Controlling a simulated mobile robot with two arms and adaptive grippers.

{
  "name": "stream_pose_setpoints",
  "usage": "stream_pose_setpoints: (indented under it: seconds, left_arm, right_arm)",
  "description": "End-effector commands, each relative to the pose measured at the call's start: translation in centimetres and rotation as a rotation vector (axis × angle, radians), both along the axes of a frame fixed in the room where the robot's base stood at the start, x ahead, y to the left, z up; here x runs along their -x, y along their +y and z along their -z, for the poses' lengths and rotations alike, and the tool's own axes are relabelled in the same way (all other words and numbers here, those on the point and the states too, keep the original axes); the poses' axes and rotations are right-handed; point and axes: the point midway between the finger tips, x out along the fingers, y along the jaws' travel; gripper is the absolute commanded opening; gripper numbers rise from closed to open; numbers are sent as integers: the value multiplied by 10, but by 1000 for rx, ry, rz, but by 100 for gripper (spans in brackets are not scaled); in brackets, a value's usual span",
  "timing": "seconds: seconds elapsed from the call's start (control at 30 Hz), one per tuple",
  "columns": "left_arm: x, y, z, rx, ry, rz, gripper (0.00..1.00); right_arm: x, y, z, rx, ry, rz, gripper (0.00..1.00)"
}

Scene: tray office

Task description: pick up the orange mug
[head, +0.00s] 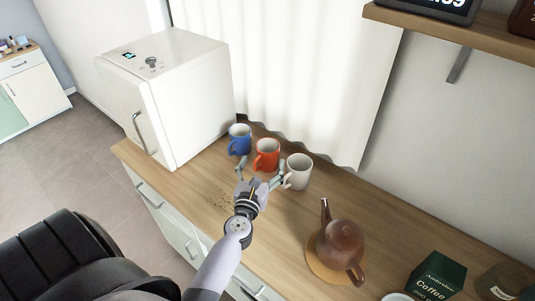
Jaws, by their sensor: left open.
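The orange mug (267,153) stands upright on the wooden counter, between a blue mug (240,138) on its left and a white mug (300,170) on its right. My left gripper (261,173) is open, its two fingers spread just in front of the orange mug. One finger is near the blue mug's lower side and the other is near the white mug's handle; I cannot tell whether either touches. My right gripper is not in view.
A white mini fridge (185,90) stands left of the mugs, and a white curtain (290,70) hangs behind. A brown teapot (340,243) sits on a round mat (316,262) at the right. A dark green coffee box (436,277) is at the lower right. A shelf (470,32) is above.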

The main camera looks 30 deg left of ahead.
Motion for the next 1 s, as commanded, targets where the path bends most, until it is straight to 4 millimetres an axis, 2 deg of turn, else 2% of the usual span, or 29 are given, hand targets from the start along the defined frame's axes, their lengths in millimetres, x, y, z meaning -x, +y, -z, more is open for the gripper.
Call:
stream_pose_setpoints:
  seconds: [0.1, 0.3, 0.4, 0.7, 1.0]
  left_arm:
    - [-21, 7, -1, -1, -1, 1, 83]
    - [-35, 13, 1, -2, 1, 1, 83]
    - [-43, 17, 2, -3, 0, 1, 83]
    - [-79, 34, 7, -3, 1, 0, 83]
    - [-81, 35, 8, -1, 1, 0, 82]
  right_arm:
    - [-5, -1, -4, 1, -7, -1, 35]
    - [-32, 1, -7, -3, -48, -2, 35]
    - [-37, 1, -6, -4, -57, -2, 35]
    - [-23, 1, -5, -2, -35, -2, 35]
    - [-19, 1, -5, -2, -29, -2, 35]
